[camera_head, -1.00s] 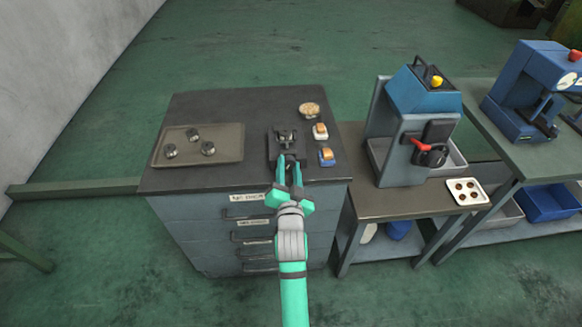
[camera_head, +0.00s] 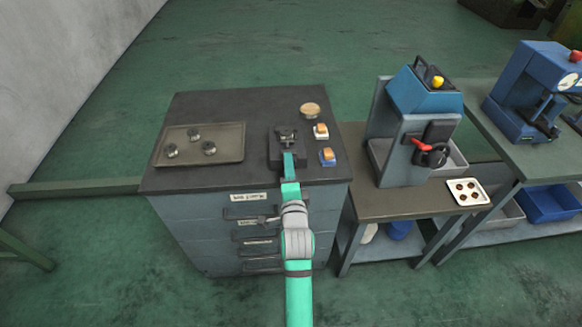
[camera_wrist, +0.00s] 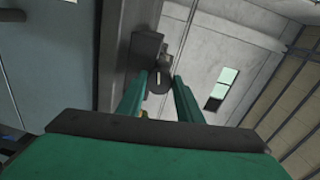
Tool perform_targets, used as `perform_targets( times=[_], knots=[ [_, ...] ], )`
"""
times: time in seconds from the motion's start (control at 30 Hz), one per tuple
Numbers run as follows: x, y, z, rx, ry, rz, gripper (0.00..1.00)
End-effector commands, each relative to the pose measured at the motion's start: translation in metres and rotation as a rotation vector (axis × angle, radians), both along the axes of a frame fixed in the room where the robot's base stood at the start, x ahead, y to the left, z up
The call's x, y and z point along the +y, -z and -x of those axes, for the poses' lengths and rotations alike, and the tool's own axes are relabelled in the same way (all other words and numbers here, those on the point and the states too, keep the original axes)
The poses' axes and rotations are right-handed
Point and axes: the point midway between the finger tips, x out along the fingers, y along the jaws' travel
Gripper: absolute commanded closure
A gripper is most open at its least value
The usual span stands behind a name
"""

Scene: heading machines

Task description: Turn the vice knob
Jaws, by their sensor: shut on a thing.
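The small dark vice (camera_head: 286,137) stands on the cabinet top, right of its middle. My gripper (camera_head: 288,160) reaches it from the front, its fingers seen edge-on, one over the other. In the wrist view my gripper (camera_wrist: 158,84) has its two green fingers on either side of the vice knob (camera_wrist: 158,82), shut on it. The vice's dark body (camera_wrist: 145,52) shows just beyond. In the head view the knob is hidden by the fingers.
A tray (camera_head: 228,152) with three round metal parts lies left on the cabinet top. A round wooden-topped item (camera_head: 310,110) and two small brushes (camera_head: 321,131) lie right of the vice. A blue-topped machine (camera_head: 424,95) stands on the lower bench at right.

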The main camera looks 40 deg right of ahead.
Motion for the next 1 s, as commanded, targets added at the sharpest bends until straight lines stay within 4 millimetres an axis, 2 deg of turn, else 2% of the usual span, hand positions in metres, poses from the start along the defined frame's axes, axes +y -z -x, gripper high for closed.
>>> perform_targets(
  times=[0.33,0.87,0.9,0.97,1.0],
  knots=[
    [-0.004,0.0031,0.0029,-0.065,0.008,-0.12,0.9],
    [-0.0047,0.0032,0.0032,-0.077,0.01,-0.139,0.9],
    [-0.0048,0.0032,0.0033,-0.077,0.01,-0.138,0.63],
    [-0.0043,0.0029,0.0029,-0.077,0.008,-0.138,0.49],
    [-0.0037,0.0024,0.0025,-0.079,0.007,-0.138,0.49]
  ],
)
